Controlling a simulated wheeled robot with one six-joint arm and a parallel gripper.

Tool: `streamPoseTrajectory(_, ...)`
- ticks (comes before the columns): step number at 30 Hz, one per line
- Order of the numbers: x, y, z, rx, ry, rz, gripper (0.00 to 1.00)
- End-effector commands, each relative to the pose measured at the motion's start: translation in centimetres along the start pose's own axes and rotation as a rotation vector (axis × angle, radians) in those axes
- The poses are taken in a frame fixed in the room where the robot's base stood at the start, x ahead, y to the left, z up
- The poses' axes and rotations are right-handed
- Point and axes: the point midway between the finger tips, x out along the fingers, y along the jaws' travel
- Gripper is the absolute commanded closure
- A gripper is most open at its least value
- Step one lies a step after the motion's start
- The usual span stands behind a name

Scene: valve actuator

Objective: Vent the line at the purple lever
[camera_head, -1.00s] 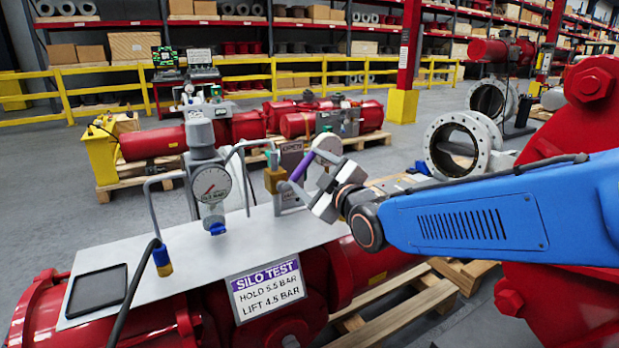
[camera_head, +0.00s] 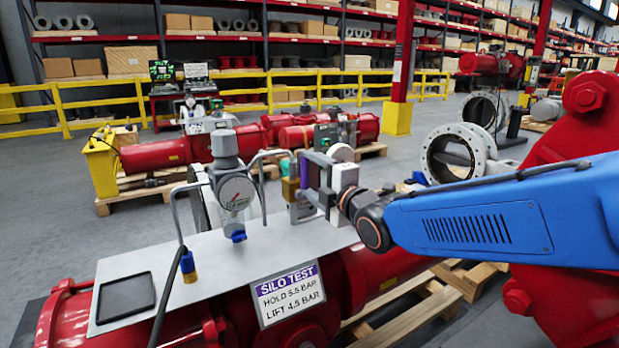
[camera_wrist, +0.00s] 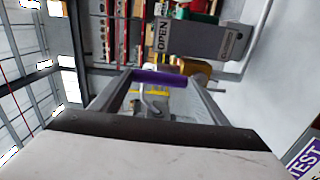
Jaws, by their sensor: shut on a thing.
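The purple lever (camera_head: 304,170) stands upright at the right end of the test panel, beside the brass valve body (camera_head: 290,190). My gripper (camera_head: 310,172) reaches it from the right and is shut on it. In the wrist view the purple lever (camera_wrist: 160,77) lies across between the two fingertips. A grey block marked OPEN (camera_wrist: 200,40) shows just beyond it. The round pressure gauge (camera_head: 236,192) stands left of the lever; its reading is too small to tell. The lever's lower end is partly hidden by my gripper.
A SILO TEST sign (camera_head: 288,292) reads hold 5.5 bar, lift 4.5 bar. A large red flanged body (camera_head: 580,220) stands close right of my arm.

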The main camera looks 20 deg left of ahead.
Motion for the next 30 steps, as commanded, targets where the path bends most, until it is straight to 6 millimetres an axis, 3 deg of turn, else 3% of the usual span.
streamPoseTrajectory(17, 0.00, -0.09, 0.03, -0.033, 0.002, -0.001, 0.72)
streamPoseTrajectory(18, 0.00, -0.09, 0.03, -0.033, 0.002, -0.001, 0.25)
streamPoseTrajectory(19, 0.00, -0.09, 0.03, -0.033, 0.002, -0.001, 0.18)
streamPoseTrajectory(20, 0.00, -0.09, 0.04, -0.033, 0.002, -0.001, 0.13)
streamPoseTrajectory(30, -0.19, -0.01, 0.08, -0.031, 0.001, 0.000, 0.13)
